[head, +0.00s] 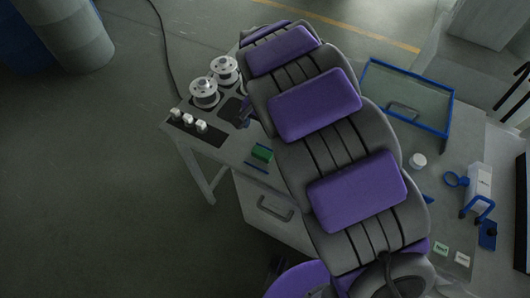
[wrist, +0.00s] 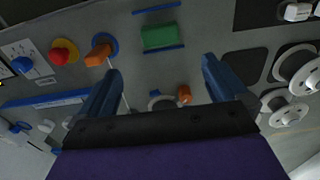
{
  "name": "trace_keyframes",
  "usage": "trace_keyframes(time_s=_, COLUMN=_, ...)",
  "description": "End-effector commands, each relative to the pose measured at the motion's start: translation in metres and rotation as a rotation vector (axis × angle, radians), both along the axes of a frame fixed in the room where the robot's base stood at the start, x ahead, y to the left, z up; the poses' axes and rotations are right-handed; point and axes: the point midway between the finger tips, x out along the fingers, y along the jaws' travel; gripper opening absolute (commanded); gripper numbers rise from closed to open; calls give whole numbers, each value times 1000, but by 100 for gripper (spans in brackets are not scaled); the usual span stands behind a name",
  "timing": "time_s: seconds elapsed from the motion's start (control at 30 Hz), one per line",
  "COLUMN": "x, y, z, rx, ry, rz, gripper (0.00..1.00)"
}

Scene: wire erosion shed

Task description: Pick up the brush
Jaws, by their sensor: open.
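I cannot make out a thing that is clearly a brush. A green block (wrist: 162,37) lies between two blue strips on the bench top in the wrist view; it also shows left of my arm in the head view (head: 262,154). A small orange piece (wrist: 184,94) and a pale ring (wrist: 160,101) lie between my fingers' bases in the wrist view, partly hidden by the gripper body; I cannot tell what they are. My gripper (wrist: 162,72) is open, its blue fingers apart and nothing held. The green block appears beyond the fingertips. My arm hides much of the bench in the head view.
Silver spools (head: 204,93) and white blocks (head: 188,121) stand at the bench's left end. A red knob (wrist: 64,51) and an orange-handled switch (wrist: 98,55) sit left of my gripper. A blue-framed glass panel (head: 407,97) and white jar (head: 418,161) are right of my arm.

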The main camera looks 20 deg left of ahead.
Motion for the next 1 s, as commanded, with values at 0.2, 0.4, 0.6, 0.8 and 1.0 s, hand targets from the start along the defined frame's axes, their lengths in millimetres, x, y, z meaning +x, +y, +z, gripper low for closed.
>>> trace_keyframes(time_s=0.2, x=-1, y=2, z=-48, rx=-8, ry=4, rz=-1, gripper=100)
trace_keyframes(time_s=0.4, x=-1, y=4, z=-81, rx=-8, ry=3, rz=0, gripper=100)
trace_keyframes(time_s=0.6, x=0, y=2, z=-91, rx=-2, ry=-1, rz=0, gripper=100)
trace_keyframes(time_s=0.8, x=-2, y=0, z=-106, rx=-3, ry=2, rz=-1, gripper=100)
trace_keyframes(time_s=1.0, x=-2, y=2, z=-137, rx=-5, ry=2, rz=-1, gripper=100)
